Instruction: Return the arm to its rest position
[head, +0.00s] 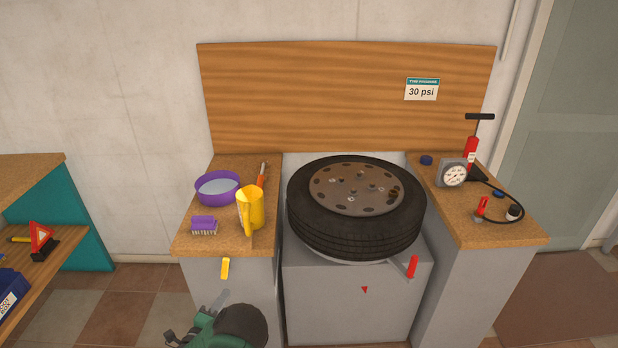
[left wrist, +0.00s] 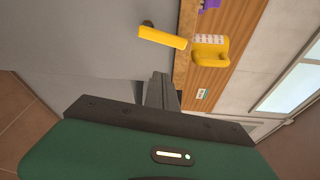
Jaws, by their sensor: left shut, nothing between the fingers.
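My left gripper (head: 222,298) is low at the bottom of the head view, in front of the left cabinet. Its fingers are shut with nothing between them; they also show in the left wrist view (left wrist: 160,84). The green wrist body fills the lower part of that view. A yellow lever handle (head: 225,268) is on the front of the left cabinet, above and apart from the fingertips. It also shows in the left wrist view (left wrist: 163,37). My right gripper is not in view.
The left counter (head: 188,240) holds a purple basin (head: 217,188), purple brush (head: 204,226) and yellow jug (head: 251,208). A tire (head: 355,238) lies on the middle stand. A gauge (head: 453,173) and hose are on the right counter. A shelf (head: 35,275) stands at far left.

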